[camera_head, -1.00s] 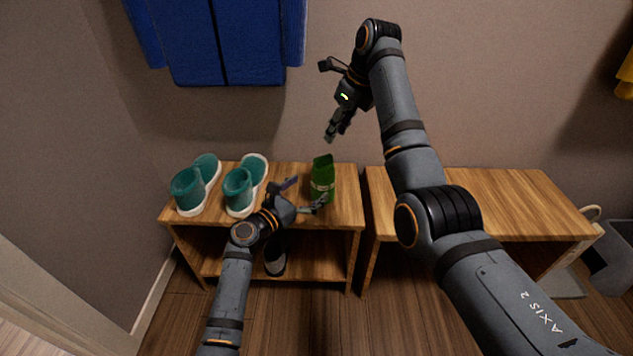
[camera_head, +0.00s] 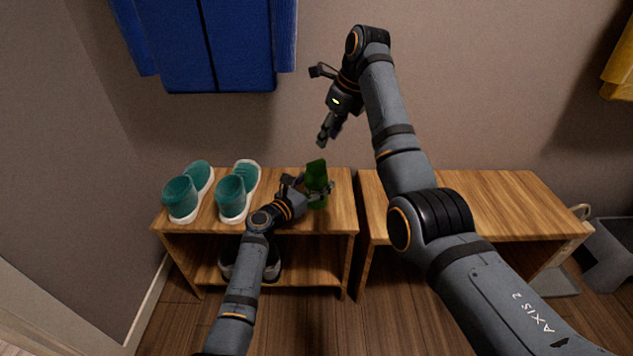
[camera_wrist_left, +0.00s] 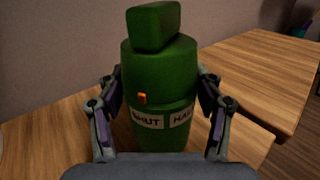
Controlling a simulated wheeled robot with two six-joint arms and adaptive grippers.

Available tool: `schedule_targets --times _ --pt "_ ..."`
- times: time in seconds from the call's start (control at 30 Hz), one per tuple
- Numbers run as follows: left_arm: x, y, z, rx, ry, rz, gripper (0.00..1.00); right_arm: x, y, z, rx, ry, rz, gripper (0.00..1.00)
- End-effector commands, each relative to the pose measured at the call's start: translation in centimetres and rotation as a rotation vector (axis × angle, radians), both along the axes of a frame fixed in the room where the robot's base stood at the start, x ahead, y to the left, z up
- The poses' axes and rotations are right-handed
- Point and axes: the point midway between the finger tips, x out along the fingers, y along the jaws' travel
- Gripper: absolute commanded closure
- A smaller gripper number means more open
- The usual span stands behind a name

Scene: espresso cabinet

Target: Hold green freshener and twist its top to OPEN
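The green freshener (camera_head: 317,172) stands upright on the left wooden bench (camera_head: 285,222). In the left wrist view it (camera_wrist_left: 160,62) has a block-shaped top above a rounded body. An orange mark sits above the word SHUT; part of another label beginning "HA" shows to its right. My left gripper (camera_head: 311,187) is around the freshener, one finger on each side (camera_wrist_left: 160,100). Its fingers look spread, close to the sides; firm contact is not clear. My right gripper (camera_head: 321,104) is open and empty, above and behind the freshener near the wall.
Teal shoes (camera_head: 237,192) stand on the bench left of the freshener, with dark shoes (camera_head: 272,262) on its lower shelf. A second bench (camera_head: 500,200) to the right has a bare top. Blue clothing (camera_head: 205,45) hangs on the wall above.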

Motion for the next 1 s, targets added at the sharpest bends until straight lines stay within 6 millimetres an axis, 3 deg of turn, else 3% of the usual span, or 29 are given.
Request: schedule_targets --times 0.03,0.3,0.47,0.6,1.0 --pt "0.0 0.0 0.0 0.0 0.0 0.0 0.49 0.0 0.0 0.0 0.0 0.0 0.0 0.62" --pt "0.0 0.0 0.0 0.0 0.0 0.0 0.83 0.0 0.0 0.0 0.0 0.0 0.0 0.64" --pt "0.0 0.0 0.0 0.0 0.0 0.0 0.84 0.0 -0.2 -0.1 -0.008 -0.022 0.074 0.85" --pt "0.0 0.0 0.0 0.001 0.001 0.0 0.84 -0.1 -0.9 -0.2 -0.038 -0.111 0.349 1.0" --pt "0.0 0.0 0.0 0.001 0.001 0.0 0.84 -0.9 -3.7 -0.7 -0.217 -0.57 1.482 1.0"
